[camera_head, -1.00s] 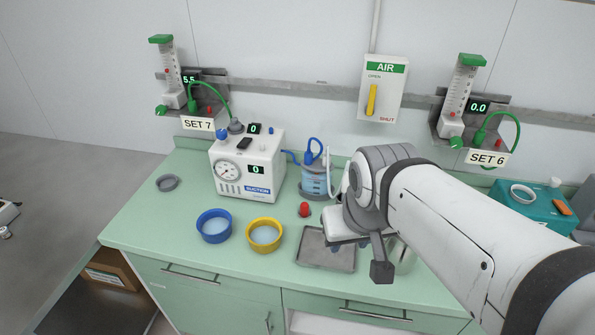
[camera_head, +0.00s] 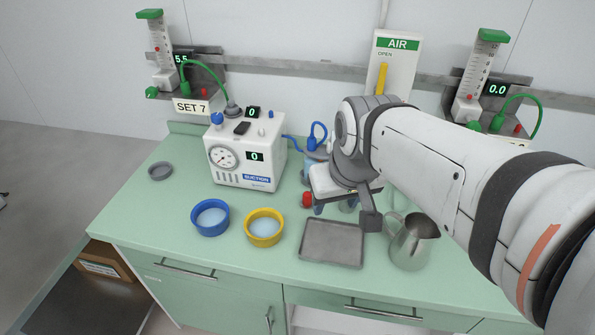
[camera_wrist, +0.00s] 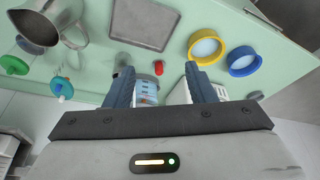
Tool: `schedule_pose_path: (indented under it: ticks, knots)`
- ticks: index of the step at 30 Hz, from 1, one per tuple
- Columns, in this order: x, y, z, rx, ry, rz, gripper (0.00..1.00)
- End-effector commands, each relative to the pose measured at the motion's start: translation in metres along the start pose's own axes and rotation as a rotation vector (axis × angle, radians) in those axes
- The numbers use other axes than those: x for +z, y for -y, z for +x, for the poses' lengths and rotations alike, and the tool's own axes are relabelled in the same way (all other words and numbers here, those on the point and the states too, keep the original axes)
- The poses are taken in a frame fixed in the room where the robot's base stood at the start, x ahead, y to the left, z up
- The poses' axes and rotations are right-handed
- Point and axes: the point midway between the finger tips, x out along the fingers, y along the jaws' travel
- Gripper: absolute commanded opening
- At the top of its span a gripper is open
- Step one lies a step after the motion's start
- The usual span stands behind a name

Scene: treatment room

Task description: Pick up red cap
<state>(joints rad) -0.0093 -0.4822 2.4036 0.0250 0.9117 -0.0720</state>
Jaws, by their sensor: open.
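The red cap (camera_head: 307,200) sits on the green counter in front of the suction unit, close to the left side of my gripper in the head view. In the wrist view the red cap (camera_wrist: 158,67) shows between the two blue fingers, nearer their tips. My gripper (camera_wrist: 159,70) is open and empty, pointing down over the counter. In the head view my gripper (camera_head: 346,205) is partly hidden by its own wrist. I cannot tell its exact height above the counter.
A grey tray (camera_head: 331,262) lies in front of my gripper. A metal jug (camera_head: 412,250) stands to its right. Blue (camera_head: 196,222) and yellow (camera_head: 250,238) bowls are at left.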

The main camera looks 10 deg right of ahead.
Motion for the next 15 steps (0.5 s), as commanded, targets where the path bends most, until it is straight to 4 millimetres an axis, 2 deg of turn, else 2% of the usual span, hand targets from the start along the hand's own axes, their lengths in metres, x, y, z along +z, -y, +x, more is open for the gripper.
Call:
schedule_pose_path:
  ticks: [1, 15]
  knots:
    - [-0.005, -0.001, 0.028, -0.007, 0.000, -0.018, 0.50]
    - [-0.097, -0.018, 0.152, -0.079, -0.046, -0.207, 0.50]
